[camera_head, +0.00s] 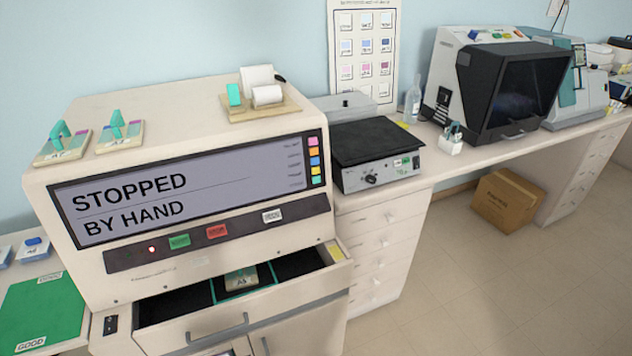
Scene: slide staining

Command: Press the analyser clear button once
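The analyser (130,255) is a large cream machine at the left of the view. Its screen (230,178) reads "STOPPED BY HAND". The button strip below has a lit red lamp (152,250), a green button (180,241), a red button (217,231) and, at the right, a whitish button (272,215). The whitish button's label is too small to read surely; it may be the clear button. Nothing covers the strip. Neither of my grippers shows in the view.
The analyser's drawer (245,322) stands open below the strip, with a labelled slide holder (241,278) in its middle compartment. A green mat (42,312) lies at the left. A hotplate-like device (378,178) stands on the bench to the right. The floor at right is mostly clear.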

